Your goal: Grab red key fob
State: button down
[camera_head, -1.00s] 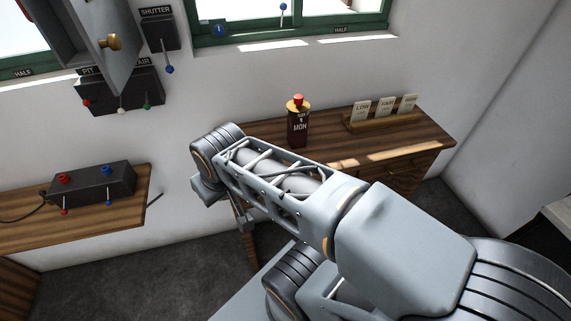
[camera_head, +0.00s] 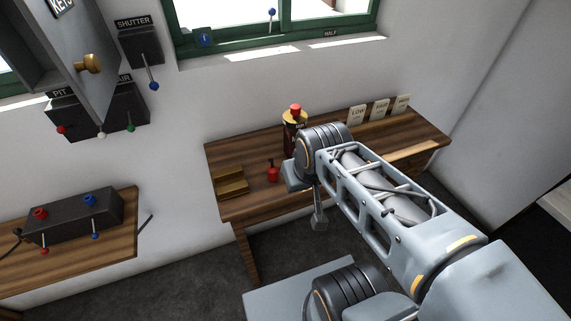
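A small red object with a thin dark upper part, which looks like the red key fob (camera_head: 272,175), is on the wooden desk near its front edge, beside a brass-coloured block. My gripper (camera_head: 319,222) hangs below the end of my arm, in front of the desk's front edge. It is to the right of the fob and apart from it. Its fingers are small and seen from behind, so their opening does not show.
The wooden desk (camera_head: 232,160) bears the brass block (camera_head: 230,184), a dark canister with a red top (camera_head: 293,117) partly behind my arm, and several label cards (camera_head: 380,109). A lever box (camera_head: 75,216) stands on the left shelf. An open grey cabinet (camera_head: 85,65) hangs upper left.

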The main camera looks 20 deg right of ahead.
aim_at(272, 174)
jog(key=i, duration=0.3)
jog(key=u, duration=2.05)
jog(key=k, duration=0.65)
jog(key=u, duration=0.45)
